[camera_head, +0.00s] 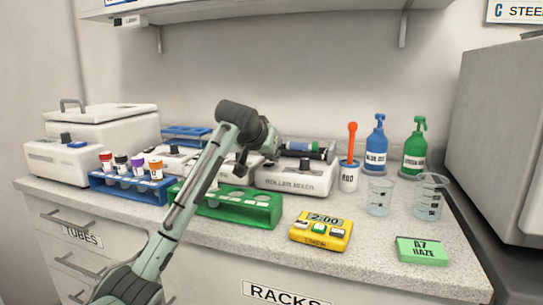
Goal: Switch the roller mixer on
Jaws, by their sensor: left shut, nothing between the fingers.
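The roller mixer (290,181) is a white box with its name on the front, on the counter in the middle. A tube with dark, green and blue parts (302,147) lies on its top. My left arm reaches in from the bottom and bends over the counter. My left gripper (241,168) is small and dark, points down at the mixer's left end and looks shut and empty. I cannot tell whether it touches the mixer. My right gripper is not in view.
A green rack (262,211) stands in front of the mixer and a blue rack with capped tubes (128,184) to the left. A yellow timer (321,231), beakers (380,196) and pump bottles (376,147) stand further right.

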